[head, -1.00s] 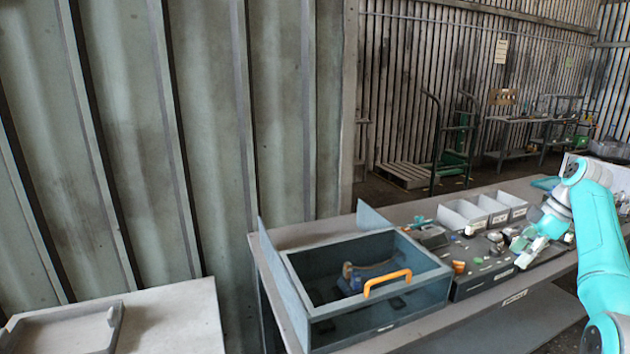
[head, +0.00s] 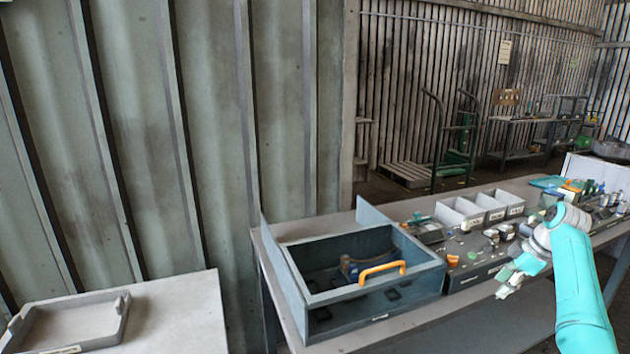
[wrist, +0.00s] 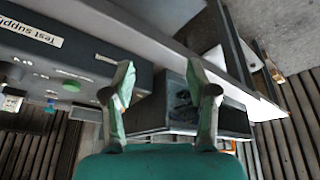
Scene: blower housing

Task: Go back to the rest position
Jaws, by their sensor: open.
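My gripper (head: 508,283) is at the right in the head view, at the end of my turquoise arm. It hangs in front of the workbench's front edge. In the wrist view my gripper (wrist: 160,100) shows two fingers spread well apart with nothing between them. The workbench (head: 420,338) carries an open blue-grey box (head: 420,286) with an orange handle (head: 382,270), left of my gripper. A blue part lies inside the box, partly hidden by its wall.
A side table (head: 180,315) with a shallow grey tray (head: 75,325) is at the lower left. A green trolley (head: 455,150) stands far back.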

